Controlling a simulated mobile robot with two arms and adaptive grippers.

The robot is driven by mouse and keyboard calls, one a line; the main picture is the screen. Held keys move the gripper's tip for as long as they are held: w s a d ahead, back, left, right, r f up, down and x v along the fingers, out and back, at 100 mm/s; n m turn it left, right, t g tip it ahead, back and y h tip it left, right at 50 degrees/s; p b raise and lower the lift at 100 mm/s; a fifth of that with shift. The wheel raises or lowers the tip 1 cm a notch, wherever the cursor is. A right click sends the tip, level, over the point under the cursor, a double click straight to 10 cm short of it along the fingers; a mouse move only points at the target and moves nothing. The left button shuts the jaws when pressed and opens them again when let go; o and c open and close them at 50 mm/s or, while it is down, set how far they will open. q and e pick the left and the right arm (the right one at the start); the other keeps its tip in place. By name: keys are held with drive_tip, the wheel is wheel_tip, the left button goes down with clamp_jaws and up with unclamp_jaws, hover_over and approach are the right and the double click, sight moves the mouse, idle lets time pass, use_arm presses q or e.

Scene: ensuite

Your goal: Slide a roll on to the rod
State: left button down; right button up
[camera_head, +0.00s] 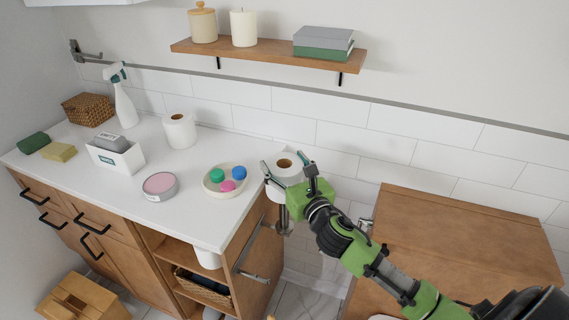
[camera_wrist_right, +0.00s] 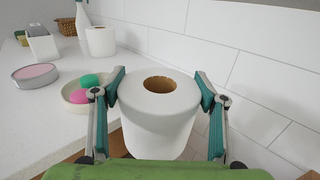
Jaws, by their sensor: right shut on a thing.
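My right gripper (camera_head: 289,175) is shut on a white paper roll (camera_head: 289,178), with one finger on each side. The roll is upright, its brown core hole facing up, just past the counter's right end. In the right wrist view the roll (camera_wrist_right: 160,118) sits between the teal finger pads. Below the gripper, a short dark upright post (camera_head: 284,217) and grey metal bars (camera_head: 248,250) show by the cabinet's right side. The gripper partly hides them, and I cannot tell whether the roll touches the post. Another white roll (camera_head: 179,131) stands on the counter. My left gripper is out of view.
A bowl with coloured pieces (camera_head: 224,191) stands near the counter's right edge. A round pink tin (camera_head: 160,188), white box (camera_head: 115,160) and spray bottle (camera_head: 121,100) are further left. A wooden cabinet (camera_head: 465,240) stands at right. A shelf (camera_head: 270,54) hangs above.

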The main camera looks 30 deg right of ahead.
drive_tip(key=o, duration=1.2)
drive_tip(key=shift+o, duration=0.2)
drive_tip(key=shift+s, duration=0.1)
drive_tip(key=shift+s+f, duration=0.1)
drive_tip(key=shift+s, duration=0.15)
drive_tip(key=s, duration=1.1)
drive_tip(key=shift+s+a, duration=0.2)
drive_tip(key=shift+a, duration=0.15)
drive_tip(key=shift+w+a, duration=0.1)
drive_tip(key=shift+w, duration=0.05)
